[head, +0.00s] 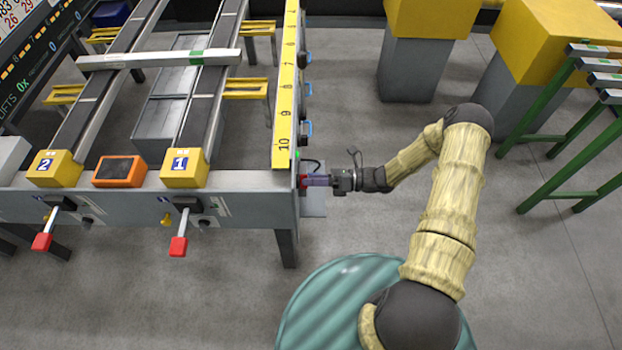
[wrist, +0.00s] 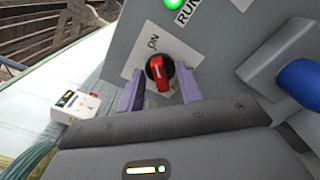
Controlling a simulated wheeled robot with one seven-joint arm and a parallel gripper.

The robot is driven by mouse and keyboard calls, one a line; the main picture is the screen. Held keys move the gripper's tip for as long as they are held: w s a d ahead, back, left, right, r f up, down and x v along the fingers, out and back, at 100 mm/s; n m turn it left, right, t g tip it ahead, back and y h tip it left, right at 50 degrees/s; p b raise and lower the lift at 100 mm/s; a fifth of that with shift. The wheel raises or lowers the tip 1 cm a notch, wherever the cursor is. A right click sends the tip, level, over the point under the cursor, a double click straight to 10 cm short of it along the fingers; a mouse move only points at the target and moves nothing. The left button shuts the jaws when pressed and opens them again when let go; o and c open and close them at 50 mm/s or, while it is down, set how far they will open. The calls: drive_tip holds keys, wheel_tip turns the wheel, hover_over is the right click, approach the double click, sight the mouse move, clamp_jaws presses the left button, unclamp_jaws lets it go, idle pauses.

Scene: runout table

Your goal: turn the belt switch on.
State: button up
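The belt switch is a red knob on a black round base (wrist: 160,73), on a grey panel with a white label reading ON beside it. In the head view its red part (head: 303,181) shows at the right end of the table's front beam, mostly hidden by my gripper. The knob's red grip bar runs nearly upright in the wrist view. My gripper (head: 315,180) reaches the switch from the right. In the wrist view its two purple fingers (wrist: 161,85) stand on either side of the knob, with small gaps visible; contact is not visible.
A lit green lamp (wrist: 173,3) sits near a RUN label. A blue-ended part (wrist: 300,80) juts out right of the fingers. Two red-tipped levers (head: 178,246) (head: 42,241) stick out of the front beam. A yellow scale (head: 287,90) edges the table; open floor lies beyond.

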drive_tip(key=d+b, duration=0.2)
drive_tip(key=d, duration=1.5)
drive_tip(key=shift+s, duration=0.3)
drive_tip(key=shift+a, duration=0.1)
drive_tip(key=s+a+r+n+t+h, duration=0.15)
drive_tip(key=s+r+n+h, duration=0.45)
drive_tip(key=r+n+h, duration=0.6)
drive_tip(key=s+a+r+n+t+h, duration=0.1)
drive_tip(key=s+a+r+n+h, duration=0.2)
drive_tip(key=s+r+n+h, duration=0.9)
drive_tip(key=w+r+n+y+p, duration=0.3)
drive_tip(key=w+r+y+p, duration=0.2)
drive_tip(key=r+p, duration=0.5)
drive_tip(key=y+p, duration=0.1)
drive_tip(key=p, duration=0.2)
drive_tip(key=shift+w+d+r+n, duration=0.15)
drive_tip(key=shift+w+d+n, duration=0.15)
drive_tip(key=shift+w, duration=0.1)
drive_tip(key=shift+g, duration=0.25)
